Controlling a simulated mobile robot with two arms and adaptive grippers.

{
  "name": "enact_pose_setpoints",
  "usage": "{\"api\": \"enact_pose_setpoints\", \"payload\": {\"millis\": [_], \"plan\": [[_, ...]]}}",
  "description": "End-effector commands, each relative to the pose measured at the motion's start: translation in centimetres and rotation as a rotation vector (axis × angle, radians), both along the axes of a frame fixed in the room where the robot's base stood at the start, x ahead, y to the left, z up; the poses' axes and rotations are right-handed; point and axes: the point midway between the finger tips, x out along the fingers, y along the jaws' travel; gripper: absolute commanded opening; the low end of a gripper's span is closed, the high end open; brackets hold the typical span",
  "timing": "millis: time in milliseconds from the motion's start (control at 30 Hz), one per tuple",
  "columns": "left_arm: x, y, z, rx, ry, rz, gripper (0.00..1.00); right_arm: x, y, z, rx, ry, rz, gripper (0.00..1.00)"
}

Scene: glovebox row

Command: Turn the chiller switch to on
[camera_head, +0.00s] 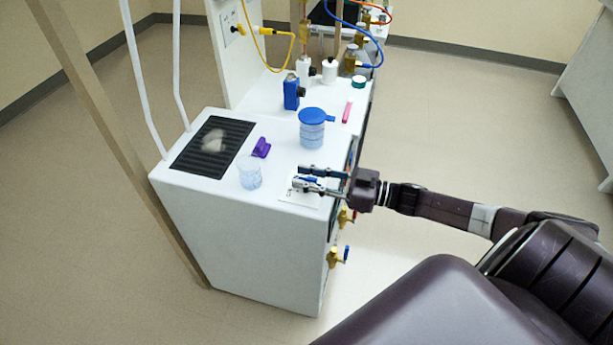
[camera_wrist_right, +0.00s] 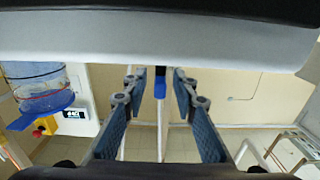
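A small blue-tipped switch lever (camera_head: 308,180) stands on a white plate (camera_head: 300,197) near the right edge of the white bench top. I cannot read the plate's label or tell the switch's setting. My right gripper (camera_head: 299,178) is open, its two fingers on either side of the lever. In the right wrist view the blue tip (camera_wrist_right: 160,90) shows between the open fingers of the gripper (camera_wrist_right: 159,78), with a gap on each side. My left gripper is not in view.
On the white bench (camera_head: 240,235) are a clear beaker (camera_head: 249,175), a purple object (camera_head: 262,148), a blue-lidded container (camera_head: 312,133) and a dark grille (camera_head: 205,160). Brass valves (camera_head: 336,257) stick out of the bench's right side. The floor to the right is clear.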

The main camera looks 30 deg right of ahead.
Motion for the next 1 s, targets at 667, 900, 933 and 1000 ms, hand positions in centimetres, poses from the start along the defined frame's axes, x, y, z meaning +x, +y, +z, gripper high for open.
{"api": "enact_pose_setpoints", "payload": {"millis": [667, 900, 933, 1000], "plan": [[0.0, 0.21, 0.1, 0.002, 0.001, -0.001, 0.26, -0.02, -0.04, 0.05, 0.001, -0.001, -0.004, 0.0], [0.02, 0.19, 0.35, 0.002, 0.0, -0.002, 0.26, -0.02, -0.06, 0.1, 0.0, -0.001, -0.013, 0.0], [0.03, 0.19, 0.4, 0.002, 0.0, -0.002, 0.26, -0.02, -0.06, 0.11, 0.0, -0.001, -0.015, 0.0], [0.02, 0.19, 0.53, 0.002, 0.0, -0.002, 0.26, -0.02, -0.06, 0.13, 0.0, -0.001, -0.019, 0.0]]}}
